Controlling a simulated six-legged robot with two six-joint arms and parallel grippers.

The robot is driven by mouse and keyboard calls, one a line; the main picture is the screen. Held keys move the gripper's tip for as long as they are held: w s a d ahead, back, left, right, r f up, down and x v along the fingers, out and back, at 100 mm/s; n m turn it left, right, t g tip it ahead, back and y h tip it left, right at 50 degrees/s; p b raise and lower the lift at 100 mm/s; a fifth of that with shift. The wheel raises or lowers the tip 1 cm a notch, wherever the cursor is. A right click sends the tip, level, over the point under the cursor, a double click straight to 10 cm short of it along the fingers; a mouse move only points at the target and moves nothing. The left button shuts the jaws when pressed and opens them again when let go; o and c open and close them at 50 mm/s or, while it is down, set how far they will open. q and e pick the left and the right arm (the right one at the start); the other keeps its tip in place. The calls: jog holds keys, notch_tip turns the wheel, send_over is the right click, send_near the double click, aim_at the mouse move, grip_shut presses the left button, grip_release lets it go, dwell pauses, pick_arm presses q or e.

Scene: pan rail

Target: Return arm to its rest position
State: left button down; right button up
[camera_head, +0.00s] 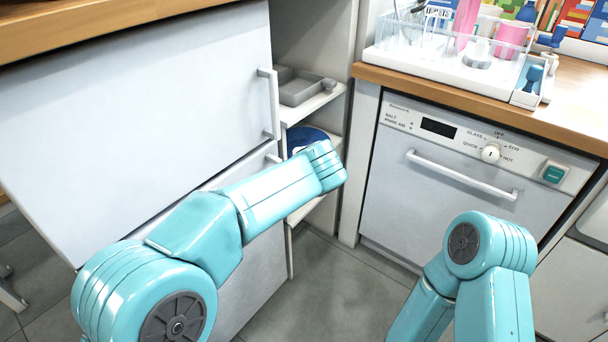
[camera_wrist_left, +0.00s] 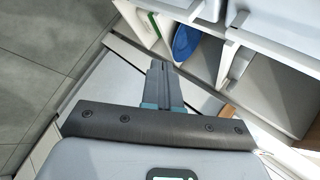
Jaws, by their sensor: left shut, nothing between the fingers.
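My left gripper (camera_wrist_left: 159,72) shows in the left wrist view with its two grey fingers together and nothing between them. It points toward the open shelf unit and is apart from the shelves. In the head view my turquoise left arm reaches from the lower left across the white cabinet front to the shelf opening; its gripper is hidden there. My right arm is bent at the lower right of the head view, in front of the dishwasher; its gripper is out of view.
A white cabinet door (camera_head: 135,110) with a handle (camera_head: 270,103) stands left. Shelves hold a grey tray (camera_head: 302,88) and a blue round item (camera_wrist_left: 186,42). The dishwasher (camera_head: 440,200) is shut under a wooden counter with a dish rack (camera_head: 420,62). Floor (camera_head: 335,285) between is clear.

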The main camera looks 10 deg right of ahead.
pick_arm(q)
jog(key=shift+w+a+f, duration=0.1)
dwell(0.3)
jog(key=s+a+f+n+g+h, duration=0.1)
jog(key=s+a+f+n+g, duration=0.2)
jog(key=f, duration=0.6)
jog(key=s+a+f+n+g+h, duration=0.1)
jog(key=s+a+f, duration=0.25)
jog(key=f, duration=0.45)
jog(key=s+a+f+n+g+h, duration=0.1)
jog(key=s+a+f+n+g, duration=0.15)
jog(key=s+f, duration=0.45)
jog(key=s+a+f+n+g+h, duration=0.2)
jog(key=s+a+f+n, duration=0.45)
jog(key=s+f, duration=0.35)
jog(key=s+a+f+n, duration=0.2)
jog(key=s+a+n, duration=0.2)
jog(key=s+n, duration=0.5)
notch_tip(320, 180, up, 21)
jog(key=s+m+p, duration=0.1)
jog(key=m+p, duration=0.1)
jog(key=p, duration=1.9)
jog(key=shift+s+f+y, duration=0.2)
jog(key=shift+s+y, duration=0.05)
jog(key=shift+y, duration=0.05)
